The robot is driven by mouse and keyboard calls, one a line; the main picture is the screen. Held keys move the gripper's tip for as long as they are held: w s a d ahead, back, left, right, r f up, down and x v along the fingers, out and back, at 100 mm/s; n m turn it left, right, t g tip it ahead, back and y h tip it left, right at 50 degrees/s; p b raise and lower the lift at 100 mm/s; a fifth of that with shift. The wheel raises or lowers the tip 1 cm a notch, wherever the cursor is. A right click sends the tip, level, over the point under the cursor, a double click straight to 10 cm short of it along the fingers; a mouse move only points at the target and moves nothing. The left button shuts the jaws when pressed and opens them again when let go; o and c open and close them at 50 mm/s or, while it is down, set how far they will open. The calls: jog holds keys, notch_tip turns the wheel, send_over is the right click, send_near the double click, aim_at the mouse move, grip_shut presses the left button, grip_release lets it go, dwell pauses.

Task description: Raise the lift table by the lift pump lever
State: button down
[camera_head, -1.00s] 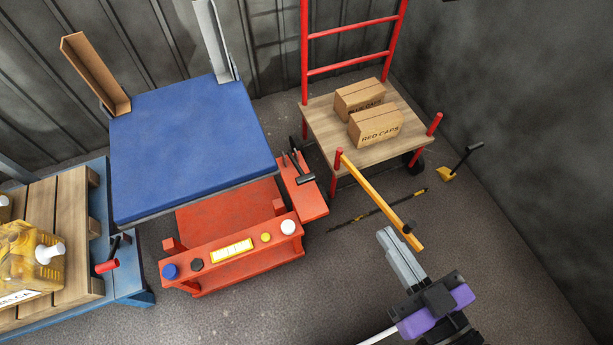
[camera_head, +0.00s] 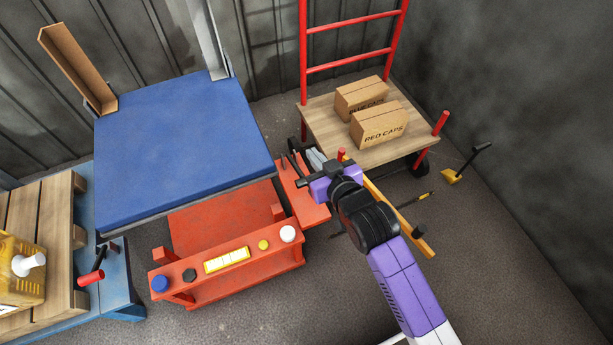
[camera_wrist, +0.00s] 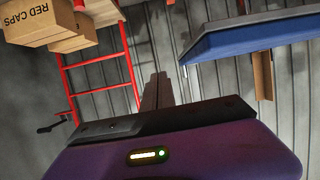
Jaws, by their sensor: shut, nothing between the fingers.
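The lift table has a flat blue top (camera_head: 180,145) above a red base (camera_head: 225,220), with a gap between them. A red pump box (camera_head: 306,207) sits at the base's right side. Part of the black pump lever (camera_head: 291,163) shows on it; my gripper hides the rest. My gripper (camera_head: 314,157) is shut and empty, close beside the lever in the picture; I cannot tell whether they touch. In the wrist view my closed grey fingers (camera_wrist: 157,90) show no lever between them. The blue top (camera_wrist: 250,38) hangs at upper right in that inverted view.
A red-framed trolley (camera_head: 320,118) with two cardboard boxes (camera_head: 378,124) stands to the right. A yellow bar (camera_head: 408,220) runs beneath my arm. A blue pallet stand (camera_head: 122,285) is at left. A yellow-footed lever (camera_head: 452,176) lies near the right wall.

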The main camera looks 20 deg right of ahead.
notch_tip(320, 180, down, 8)
jog(key=g, duration=0.3)
jog(key=shift+s+d, duration=0.25)
jog(key=b+x, duration=0.2)
jog(key=x, duration=0.7)
jog(key=shift+w+f+b, duration=0.1)
jog(key=shift+f+b, duration=0.2)
jog(key=shift+s+d+f, duration=0.1)
jog(key=shift+f, duration=0.5)
jog(key=shift+s+f, duration=0.15)
jog(key=shift+f, duration=0.4)
jog(key=shift+s+f+b, duration=0.35)
jog(key=shift+s+f, duration=0.05)
jog(key=shift+f, duration=0.4)
jog(key=shift+f, duration=0.1)
